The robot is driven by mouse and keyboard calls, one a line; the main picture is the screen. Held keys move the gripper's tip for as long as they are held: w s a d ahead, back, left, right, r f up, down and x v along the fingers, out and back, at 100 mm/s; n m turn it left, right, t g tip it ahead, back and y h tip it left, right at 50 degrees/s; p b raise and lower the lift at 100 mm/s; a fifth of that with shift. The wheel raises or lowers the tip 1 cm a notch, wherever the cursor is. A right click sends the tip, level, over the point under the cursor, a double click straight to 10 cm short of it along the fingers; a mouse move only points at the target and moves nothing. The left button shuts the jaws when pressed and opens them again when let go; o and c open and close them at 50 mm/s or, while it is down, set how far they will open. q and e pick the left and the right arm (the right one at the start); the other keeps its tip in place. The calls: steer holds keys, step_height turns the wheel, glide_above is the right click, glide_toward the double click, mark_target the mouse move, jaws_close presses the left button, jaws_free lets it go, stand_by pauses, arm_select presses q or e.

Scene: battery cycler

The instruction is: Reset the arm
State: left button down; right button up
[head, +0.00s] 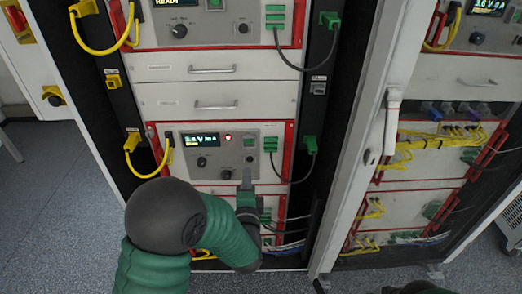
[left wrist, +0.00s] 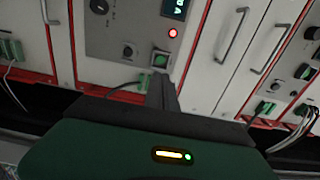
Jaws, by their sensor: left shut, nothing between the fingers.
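My left gripper (head: 246,180) is in front of the lower cycler panel (head: 218,160) in the head view, its narrow shut fingers pointing up at the panel. Nothing shows between the fingers. In the left wrist view the fingers (left wrist: 161,92) end just below a square green button (left wrist: 160,60); I cannot tell whether they touch it. A red lamp (head: 228,137) is lit beside the panel's display (head: 202,139); the lamp also shows in the left wrist view (left wrist: 173,33).
Yellow cables (head: 150,170) and dark cables (head: 290,66) hang beside the panels. Two drawers with handles (head: 215,105) sit above the lower panel. An open cabinet door frame (head: 366,120) stands to the right, before a second rack. Grey floor (head: 50,190) is clear at left.

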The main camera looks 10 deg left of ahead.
arm_select(q)
steer(key=s+f+n+g+h+p, duration=0.1)
steer(key=s+n+g+h+p, duration=0.1)
steer(key=s+n+g+p, duration=0.2)
steer(key=s+f+n+g+h+p, duration=0.2)
steer(key=s+n+g, duration=0.8)
steer(key=s, duration=1)
steer(key=h+p, duration=0.1)
steer(key=p, duration=0.1)
steer(key=shift+s+a+f+n+g+p, duration=0.15)
steer(key=shift+s+a+n+g+p, duration=0.1)
steer(key=shift+n+g+p, duration=0.15)
stand_by(5.0)
